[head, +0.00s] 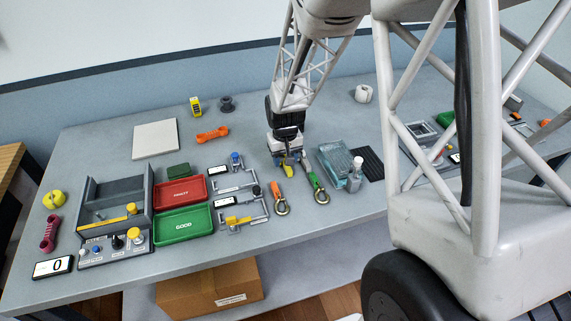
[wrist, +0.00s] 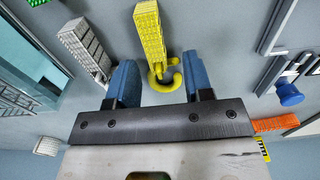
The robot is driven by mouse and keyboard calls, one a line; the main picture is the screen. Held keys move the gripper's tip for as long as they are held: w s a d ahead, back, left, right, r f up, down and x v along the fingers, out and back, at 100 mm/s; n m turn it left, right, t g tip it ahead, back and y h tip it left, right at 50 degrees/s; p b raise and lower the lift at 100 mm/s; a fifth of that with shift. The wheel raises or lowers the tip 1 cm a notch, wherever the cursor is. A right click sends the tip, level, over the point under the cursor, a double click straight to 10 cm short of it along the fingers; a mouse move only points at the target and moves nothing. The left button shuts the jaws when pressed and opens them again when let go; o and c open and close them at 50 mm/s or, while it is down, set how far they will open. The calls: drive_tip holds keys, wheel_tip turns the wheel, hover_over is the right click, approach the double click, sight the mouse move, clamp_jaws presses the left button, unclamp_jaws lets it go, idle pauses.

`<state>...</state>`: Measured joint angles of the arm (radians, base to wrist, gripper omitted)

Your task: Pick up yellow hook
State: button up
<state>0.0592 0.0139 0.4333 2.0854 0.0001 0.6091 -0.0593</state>
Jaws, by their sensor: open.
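The yellow hook (wrist: 166,72) shows in the wrist view, with a ribbed yellow strap-like body (wrist: 150,30) reaching up to the top edge. In the head view a yellow piece (head: 289,171) shows just below my gripper (head: 287,156), partly hidden by it. My gripper (wrist: 160,65) is open, with one blue finger on each side of the hook in the wrist view. The fingers show no clear contact with it. I cannot tell the height of the fingers over the table.
An orange strap (head: 277,188) and a green strap (head: 313,184), each with a metal end, lie close by on the table (head: 350,215). A clear teal box (head: 333,158) is to the right. Red (head: 181,192) and green (head: 184,225) trays are left. A light ribbed block (wrist: 85,45) is near the left finger.

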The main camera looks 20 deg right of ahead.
drive_tip(key=shift+c, duration=0.3)
clamp_jaws()
drive_tip(key=shift+r, duration=0.2)
drive_tip(key=shift+r, duration=0.55)
wheel_tip(320, 180, up, 2)
drive_tip(key=shift+r, duration=0.1)
drive_tip(key=s, duration=0.5)
drive_tip(key=s+r, duration=0.1)
drive_tip(key=s, duration=0.4)
drive_tip(key=s+a, duration=0.1)
drive_tip(key=s, duration=0.5)
drive_tip(key=shift+r, duration=0.15)
